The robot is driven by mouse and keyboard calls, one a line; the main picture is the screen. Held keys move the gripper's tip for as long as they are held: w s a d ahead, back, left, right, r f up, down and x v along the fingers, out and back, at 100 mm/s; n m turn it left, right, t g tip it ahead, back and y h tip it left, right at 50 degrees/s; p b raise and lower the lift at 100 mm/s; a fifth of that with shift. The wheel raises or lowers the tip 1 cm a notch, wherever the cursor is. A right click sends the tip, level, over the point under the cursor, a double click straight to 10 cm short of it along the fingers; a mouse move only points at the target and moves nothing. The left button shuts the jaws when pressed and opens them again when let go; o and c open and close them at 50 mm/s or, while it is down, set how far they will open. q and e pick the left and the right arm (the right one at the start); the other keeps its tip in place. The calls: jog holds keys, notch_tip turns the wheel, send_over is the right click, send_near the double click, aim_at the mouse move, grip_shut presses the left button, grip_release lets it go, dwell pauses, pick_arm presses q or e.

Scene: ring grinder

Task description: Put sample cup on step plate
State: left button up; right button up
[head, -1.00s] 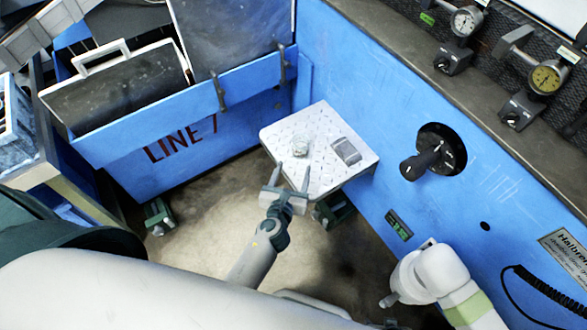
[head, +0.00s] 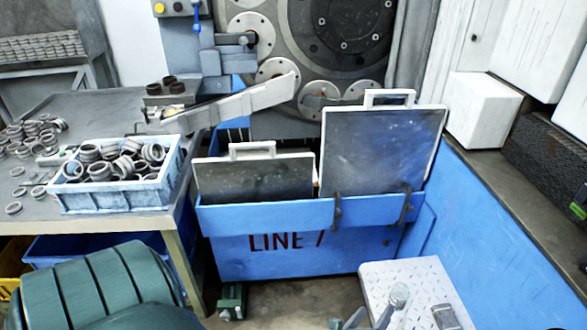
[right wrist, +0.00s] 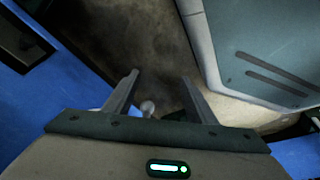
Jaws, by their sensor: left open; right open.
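The step plate (head: 385,275) is a pale tread-patterned plate at the bottom right of the head view, cut off by the lower edge. My right gripper (right wrist: 159,95) is open in the right wrist view, above the floor. A small pale round thing (right wrist: 147,107) shows between its fingers; I cannot tell what it is.
A small dark-faced block (head: 446,317) lies on the plate beside the cup. The blue LINE 7 bin (head: 300,255) with upright panels stands behind. A tray of rings (head: 115,200) sits on the table at left. A blue wall (head: 490,240) bounds the right.

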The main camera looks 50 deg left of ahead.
pick_arm(q)
jog(key=s+a+f+n+g+h, duration=0.1)
jog(key=s+f+n+g, duration=0.9)
jog(key=s+f+n, duration=1.3)
jog(key=s+f+h, duration=0.1)
jog(key=s+f, duration=0.4)
jog(key=f, duration=0.1)
jog(key=shift+s+a+n+g+h, duration=0.25)
jog(key=shift+a+n+g+h, duration=0.1)
jog(key=shift+n+g+h, duration=0.05)
